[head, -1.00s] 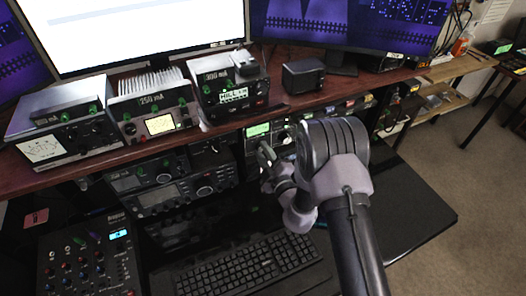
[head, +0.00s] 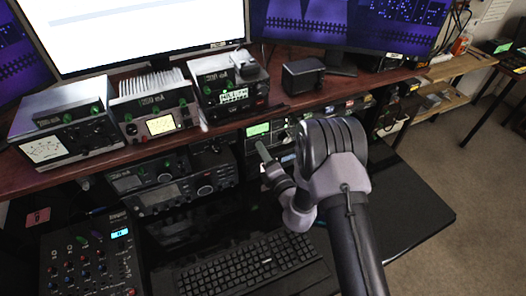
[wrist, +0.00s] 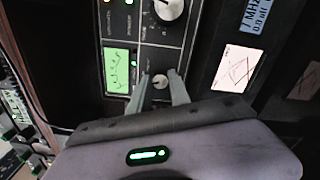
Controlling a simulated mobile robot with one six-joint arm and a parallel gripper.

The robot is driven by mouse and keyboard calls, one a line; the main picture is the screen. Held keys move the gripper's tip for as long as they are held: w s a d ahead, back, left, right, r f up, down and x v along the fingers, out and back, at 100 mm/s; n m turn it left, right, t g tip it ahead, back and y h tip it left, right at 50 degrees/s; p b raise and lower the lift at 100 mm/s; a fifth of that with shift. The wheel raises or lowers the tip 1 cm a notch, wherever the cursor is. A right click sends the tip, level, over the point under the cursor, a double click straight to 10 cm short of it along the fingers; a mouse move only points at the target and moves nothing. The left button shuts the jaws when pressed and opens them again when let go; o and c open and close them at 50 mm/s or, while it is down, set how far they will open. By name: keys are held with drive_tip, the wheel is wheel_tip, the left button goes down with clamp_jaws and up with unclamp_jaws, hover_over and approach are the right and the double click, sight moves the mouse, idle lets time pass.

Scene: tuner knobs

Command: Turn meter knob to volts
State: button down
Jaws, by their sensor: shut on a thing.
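The small pale meter knob (wrist: 160,82) is on a dark panel beside a lit green meter display (wrist: 117,71). In the wrist view my gripper (wrist: 160,76) has a finger on each side of this knob and is shut on it. In the head view my gripper (head: 264,150) is in front of the radio with the green display (head: 258,129), under the shelf. There the knob is hidden behind my gripper. I cannot read the knob's pointer or the markings around it.
A larger silver knob (wrist: 169,8) is on the same panel, above the small one. A white lit meter (wrist: 237,68) is to the right. Several boxed units stand on the wooden shelf (head: 290,105) above. A keyboard (head: 250,268) lies on the desk below.

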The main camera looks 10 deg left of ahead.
drive_tip(key=shift+n, duration=1.9)
drive_tip(key=c, duration=1.2)
unclamp_jaws()
drive_tip(key=v, duration=1.7)
drive_tip(key=shift+s+d, duration=0.15)
drive_tip(key=shift+s, duration=0.05)
